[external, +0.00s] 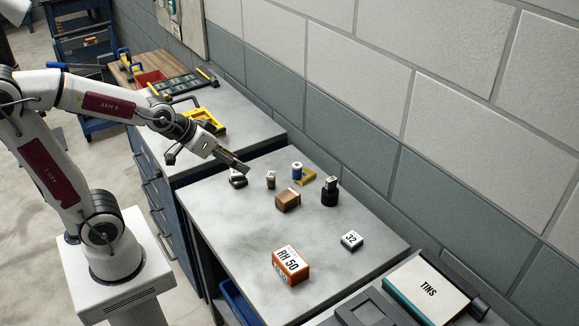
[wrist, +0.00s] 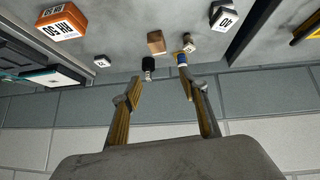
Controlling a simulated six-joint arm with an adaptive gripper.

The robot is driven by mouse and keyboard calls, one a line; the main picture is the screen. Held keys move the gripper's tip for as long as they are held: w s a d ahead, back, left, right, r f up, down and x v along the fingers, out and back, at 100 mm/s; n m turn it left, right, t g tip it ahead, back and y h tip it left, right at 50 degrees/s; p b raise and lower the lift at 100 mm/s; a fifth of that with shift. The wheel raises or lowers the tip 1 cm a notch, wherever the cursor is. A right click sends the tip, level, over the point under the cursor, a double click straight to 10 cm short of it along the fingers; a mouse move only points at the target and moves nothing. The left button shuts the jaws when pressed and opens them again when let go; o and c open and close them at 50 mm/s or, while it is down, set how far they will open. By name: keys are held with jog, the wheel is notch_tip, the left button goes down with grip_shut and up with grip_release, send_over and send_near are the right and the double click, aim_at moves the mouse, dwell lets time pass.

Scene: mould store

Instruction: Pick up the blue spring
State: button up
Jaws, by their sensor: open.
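The blue spring (external: 297,171) appears as a small upright blue piece with a pale top, near the back of the grey bench in the external view; its coils are too small to tell. In the wrist view the blue spring (wrist: 182,59) shows just beyond the tip of the right-hand finger. My gripper (external: 243,167) is above the bench, to the left of the spring and apart from it. In the wrist view my gripper (wrist: 162,82) is open, with nothing between its fingers.
A yellow piece (external: 308,178) lies right beside the spring. A black cylinder (external: 330,194), a brown block (external: 288,200), a small tan piece (external: 271,180) and a labelled weight (external: 238,180) stand around it. The orange box (external: 291,266) and "32" block (external: 351,240) are nearer. A wall runs behind.

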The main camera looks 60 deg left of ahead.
jog(key=w+f+n+t, duration=0.1)
jog(key=w+f, duration=0.2)
jog(key=w, duration=0.3)
jog(key=w+f+t, duration=0.1)
jog(key=w+f, duration=0.2)
jog(key=w, duration=0.2)
jog(key=n+t+y, duration=0.1)
jog(key=t+y, duration=0.2)
send_near(294, 167)
jog(key=w, duration=0.3)
jog(key=shift+w+f+y, duration=0.35)
jog(key=shift+f+y, duration=0.05)
jog(key=shift+f, duration=0.4)
jog(key=shift+w+f, duration=0.1)
jog(key=shift+w, duration=0.05)
jog(key=shift+x, duration=1.15)
jog(key=shift+x, duration=2.55)
jog(key=shift+a, duration=0.2)
